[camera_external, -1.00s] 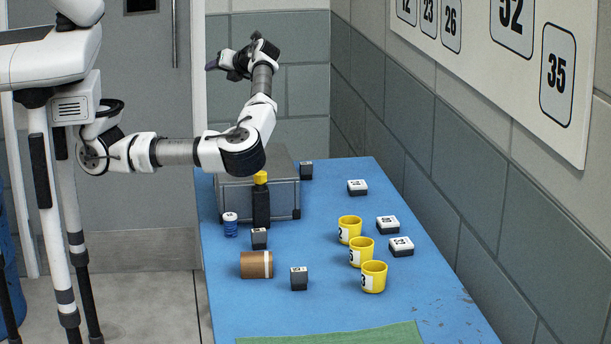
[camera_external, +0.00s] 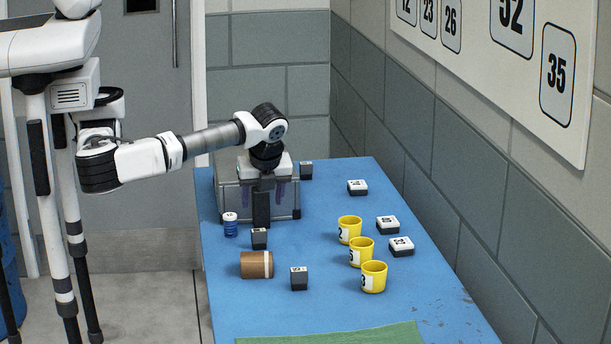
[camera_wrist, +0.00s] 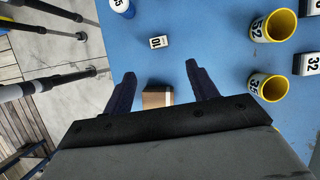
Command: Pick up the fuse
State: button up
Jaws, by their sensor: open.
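I take the fuse to be the brown cylinder (camera_external: 254,265) with a pale band at its right end. It lies on its side on the blue table. In the wrist view the brown cylinder (camera_wrist: 157,98) shows between my fingers, partly covered by the gripper body. My gripper (camera_external: 266,200) is open and empty, fingers pointing down. It is above the table and apart from the cylinder, and in the external view it overlaps the grey case behind. Both dark purple fingers also show in the wrist view (camera_wrist: 160,72).
Three yellow cups (camera_external: 373,278) stand at right. A green mat (camera_external: 370,335) lies at the front.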

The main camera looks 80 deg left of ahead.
aim_at(259, 231)
jog(key=p+x, duration=0.1)
jog(key=x, duration=0.7)
jog(key=shift+w+a, duration=0.1)
jog(key=shift+a+f+p, duration=0.3)
jog(key=shift+f+p, duration=0.05)
jog(key=shift+p, duration=0.35)
jog(key=p+x, duration=0.1)
jog(key=x, duration=0.3)
jog(key=shift+a+f+p, duration=0.1)
jog(key=shift+f+p, duration=0.15)
jog(key=shift+p, duration=0.05)
jog(key=shift+c, duration=0.2)
jog(key=c, duration=1)
jog(key=shift+r, duration=0.15)
